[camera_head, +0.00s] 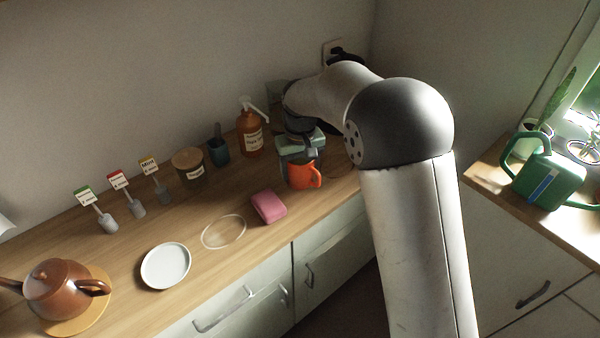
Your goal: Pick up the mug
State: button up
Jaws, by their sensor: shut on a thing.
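The orange-red mug (302,176) is in the right half of the counter in the head view, near its front edge, with its handle to the right. My arm reaches over the counter from the right, and my gripper (301,157) comes down at the mug. It is shut on the mug, though the fingers are small and partly hidden. I cannot tell whether the mug's base touches the counter.
Behind the mug stand an amber pump bottle (251,137), a dark teal cup (218,152) and a lidded jar (188,164). A pink sponge-like block (268,207) lies to the left, then a white plate (166,266) and a brown teapot (57,289). A green watering can (548,178) stands far right.

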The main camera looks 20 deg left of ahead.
jog(key=s+a+r+b, duration=0.1)
jog(key=s+r+b, duration=0.2)
jog(key=s+r, duration=0.7)
jog(key=shift+s+a, duration=0.25)
jog(key=shift+s, duration=1.65)
jog(key=shift+s+r, duration=0.1)
jog(key=shift+r, duration=0.05)
dwell(0.4)
